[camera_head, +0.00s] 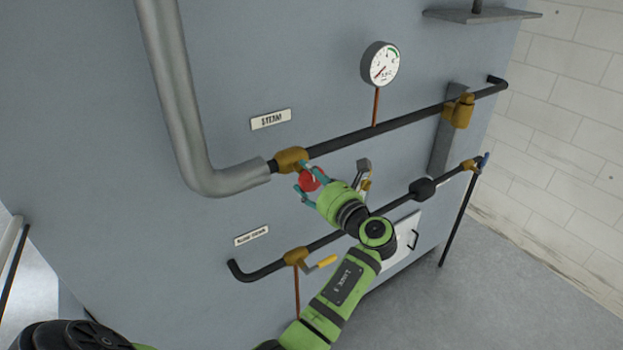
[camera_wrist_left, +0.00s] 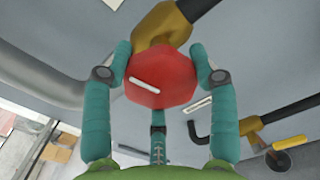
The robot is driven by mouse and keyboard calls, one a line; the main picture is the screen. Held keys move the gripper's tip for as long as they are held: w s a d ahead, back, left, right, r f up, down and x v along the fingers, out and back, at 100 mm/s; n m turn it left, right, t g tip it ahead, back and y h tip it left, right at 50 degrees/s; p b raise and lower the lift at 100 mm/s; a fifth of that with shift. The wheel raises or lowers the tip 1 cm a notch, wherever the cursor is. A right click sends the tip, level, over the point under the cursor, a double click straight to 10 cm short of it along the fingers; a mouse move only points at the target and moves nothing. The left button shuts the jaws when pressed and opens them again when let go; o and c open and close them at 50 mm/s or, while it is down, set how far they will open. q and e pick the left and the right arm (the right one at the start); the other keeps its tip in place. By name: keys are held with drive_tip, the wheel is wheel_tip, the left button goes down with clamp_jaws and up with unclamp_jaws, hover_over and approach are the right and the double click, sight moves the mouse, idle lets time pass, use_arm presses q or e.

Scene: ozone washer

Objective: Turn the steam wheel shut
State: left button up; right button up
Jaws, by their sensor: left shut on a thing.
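The red steam wheel (camera_head: 309,180) sits at the brass steam valve (camera_head: 292,159), under the STEAM label (camera_head: 271,119). My left gripper (camera_head: 307,178) is shut on the wheel, with its teal fingers around the rim. In the left wrist view the red wheel (camera_wrist_left: 161,77) fills the space between the fingers, and a white bar mark lies slanted on its face. The brass valve body (camera_wrist_left: 160,30) shows just behind it. The fingers partly cover the wheel in the head view. My right gripper is not in view.
A gauge (camera_head: 380,63) stands above the dark steam pipe (camera_head: 410,117). A thick grey pipe (camera_head: 172,85) bends in from the left. Below is the lower pipe with a yellow-handled valve (camera_head: 297,257). Open floor (camera_head: 500,290) lies at the right.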

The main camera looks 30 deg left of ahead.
use_arm(q)
drive_tip(key=shift+r+m, duration=0.2)
drive_tip(key=shift+m, duration=0.9)
drive_tip(key=o, duration=1.1)
drive_tip(key=shift+o, duration=0.4)
drive_tip(key=shift+f, duration=0.1)
drive_tip(key=v, duration=0.7)
drive_tip(key=shift+d, duration=0.15)
drive_tip(key=shift+f, duration=0.15)
